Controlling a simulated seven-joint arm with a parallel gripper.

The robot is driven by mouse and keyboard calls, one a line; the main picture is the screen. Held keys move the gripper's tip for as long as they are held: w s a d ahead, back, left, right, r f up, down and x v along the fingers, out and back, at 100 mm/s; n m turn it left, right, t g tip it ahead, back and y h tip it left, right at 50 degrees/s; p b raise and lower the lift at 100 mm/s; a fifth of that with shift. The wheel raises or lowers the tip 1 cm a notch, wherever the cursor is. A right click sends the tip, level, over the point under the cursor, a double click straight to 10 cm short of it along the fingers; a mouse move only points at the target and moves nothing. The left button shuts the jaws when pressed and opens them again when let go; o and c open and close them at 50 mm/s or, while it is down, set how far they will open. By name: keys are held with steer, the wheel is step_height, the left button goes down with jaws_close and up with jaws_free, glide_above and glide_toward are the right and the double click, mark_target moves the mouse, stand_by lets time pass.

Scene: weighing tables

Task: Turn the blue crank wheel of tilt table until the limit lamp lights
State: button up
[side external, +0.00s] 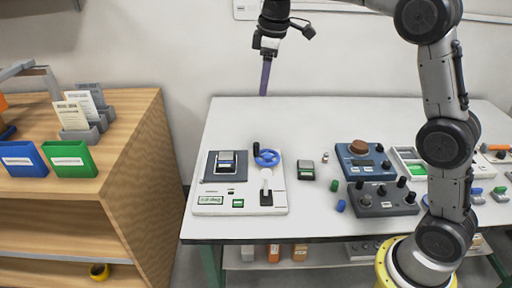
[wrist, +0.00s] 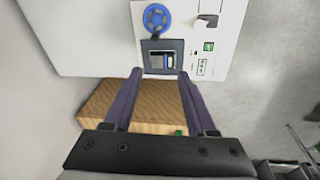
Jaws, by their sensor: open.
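The tilt table is a white panel unit (side external: 210,209) at the left of the white work table in the side view, and it also shows at the top of the wrist view (wrist: 228,40). Its blue crank wheel (side external: 267,158) lies at the back of the panel beside a black knob. The wheel also shows at the top of the wrist view (wrist: 157,18). A small dark platform (side external: 214,166) on the panel carries a small block. Which part is the limit lamp, and whether it is lit, I cannot tell. My gripper (side external: 265,78) is high above the table's back edge, open and empty, away from the wheel.
A white lever (side external: 266,180) stands on the panel just in front of the wheel. Right of the panel are a small dark device (side external: 305,170), a blue instrument (side external: 350,155) and a dark knob box (side external: 372,207). A wooden shelf (side external: 140,150) with bins stands at left.

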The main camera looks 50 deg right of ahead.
steer(key=w+d+f+g, duration=0.1)
steer(key=w+f, duration=0.3)
steer(key=f, duration=0.2)
steer(key=g, duration=0.1)
glide_toward(256, 144)
step_height(256, 144, down, 11)
steer(key=shift+d+f, duration=0.15)
jaws_close()
